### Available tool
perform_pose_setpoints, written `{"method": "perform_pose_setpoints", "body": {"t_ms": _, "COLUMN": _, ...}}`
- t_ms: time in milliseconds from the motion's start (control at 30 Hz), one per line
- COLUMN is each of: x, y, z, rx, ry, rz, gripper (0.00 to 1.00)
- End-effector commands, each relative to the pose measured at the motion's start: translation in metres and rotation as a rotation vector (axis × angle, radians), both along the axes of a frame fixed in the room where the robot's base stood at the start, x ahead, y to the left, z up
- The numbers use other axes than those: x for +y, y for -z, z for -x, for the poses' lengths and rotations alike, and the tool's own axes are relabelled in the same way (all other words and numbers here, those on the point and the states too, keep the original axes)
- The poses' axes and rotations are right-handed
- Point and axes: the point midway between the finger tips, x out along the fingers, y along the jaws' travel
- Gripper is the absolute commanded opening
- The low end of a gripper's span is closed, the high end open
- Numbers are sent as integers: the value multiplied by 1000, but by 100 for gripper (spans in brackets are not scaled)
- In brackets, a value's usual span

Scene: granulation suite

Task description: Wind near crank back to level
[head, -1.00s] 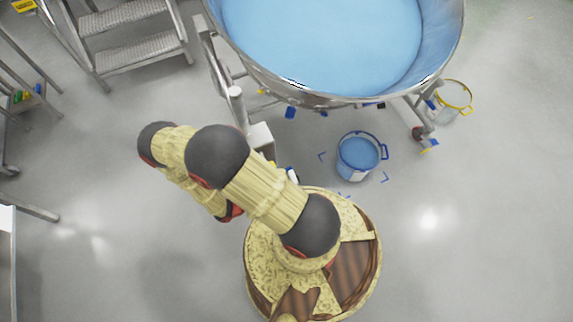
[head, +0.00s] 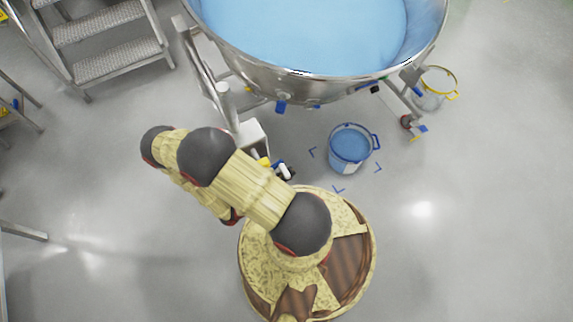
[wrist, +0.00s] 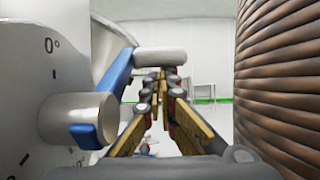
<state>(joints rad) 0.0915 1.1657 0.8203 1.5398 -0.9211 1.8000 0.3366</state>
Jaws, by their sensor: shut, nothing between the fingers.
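The near crank has a blue arm (wrist: 119,77) on a grey round hub (wrist: 75,119) in the wrist view. The arm slants up and away from the hub to a grey cylindrical handle (wrist: 161,57). Behind the hub is a white dial face with a 0° mark (wrist: 48,45) at its top and further tick marks below. My gripper (wrist: 160,80) is shut and empty, its fingertips just below the handle in the picture. I cannot tell whether they touch it. In the head view my arm hides most of the crank area, beside a white box (head: 252,133).
A large steel bowl (head: 300,88) with blue contents stands on a frame at the top. A blue bucket (head: 350,150) sits among floor marks; a yellow-rimmed bucket (head: 437,90) is farther right. Metal steps (head: 105,40) stand at upper left. Floor at right is clear.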

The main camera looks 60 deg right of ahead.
Motion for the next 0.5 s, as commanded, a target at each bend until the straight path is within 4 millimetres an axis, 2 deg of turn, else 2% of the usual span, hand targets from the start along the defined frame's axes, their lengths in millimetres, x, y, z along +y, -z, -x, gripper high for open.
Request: {"method": "perform_pose_setpoints", "body": {"t_ms": 500, "x": 3, "y": -9, "z": -1, "rx": 66, "ry": 1, "rz": 90, "gripper": 0}}
